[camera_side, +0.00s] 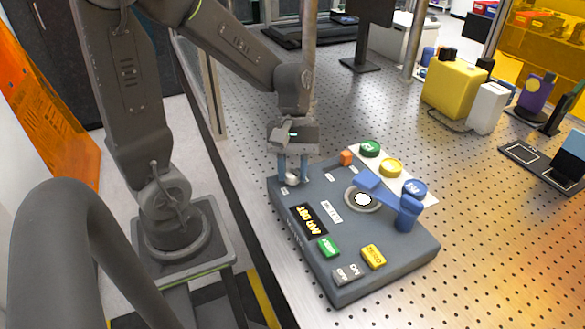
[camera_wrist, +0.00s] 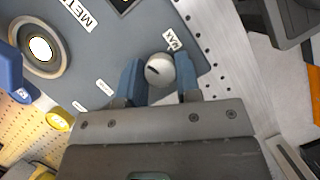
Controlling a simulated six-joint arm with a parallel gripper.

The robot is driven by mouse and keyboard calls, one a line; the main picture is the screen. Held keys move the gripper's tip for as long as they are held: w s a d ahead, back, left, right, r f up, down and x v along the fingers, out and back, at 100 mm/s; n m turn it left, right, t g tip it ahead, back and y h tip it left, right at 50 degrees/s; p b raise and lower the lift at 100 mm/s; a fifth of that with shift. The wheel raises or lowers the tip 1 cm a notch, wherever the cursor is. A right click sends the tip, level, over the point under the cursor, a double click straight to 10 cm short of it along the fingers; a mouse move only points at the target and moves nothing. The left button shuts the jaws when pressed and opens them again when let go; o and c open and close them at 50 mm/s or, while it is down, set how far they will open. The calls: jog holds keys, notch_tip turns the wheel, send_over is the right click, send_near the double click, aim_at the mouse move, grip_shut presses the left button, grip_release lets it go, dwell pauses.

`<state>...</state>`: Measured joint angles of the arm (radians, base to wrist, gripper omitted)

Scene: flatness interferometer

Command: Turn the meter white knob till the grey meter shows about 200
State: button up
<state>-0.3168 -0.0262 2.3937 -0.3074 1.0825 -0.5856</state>
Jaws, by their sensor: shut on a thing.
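The grey meter (camera_side: 352,275) lies on the perforated table; its corner also fills the upper left of the wrist view (camera_wrist: 105,55). Its white knob (camera_wrist: 159,70) sits near the corner beside a MAX label (camera_wrist: 172,39) and has a dark pointer mark. My gripper (camera_side: 292,177) points down over that corner, its two blue fingers on either side of the knob, shut on it. The fingers partly cover the knob in the side view. The display (camera_side: 309,219) has yellow characters on black; they are slanted and I cannot read them surely. In the wrist view it is cut off.
A blue clamp arm (camera_side: 408,210) stands on the meter by a round white-centred stage (camera_side: 363,199).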

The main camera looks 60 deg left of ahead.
jog(key=m+g+y, duration=0.1)
jog(key=m, duration=0.3)
jog(key=shift+m, duration=0.3)
jog(key=o, duration=0.9)
jog(key=shift+r, duration=0.1)
jog(key=v, duration=1.3)
jog(key=shift+w+r, duration=0.25)
jog(key=shift+w, duration=0.05)
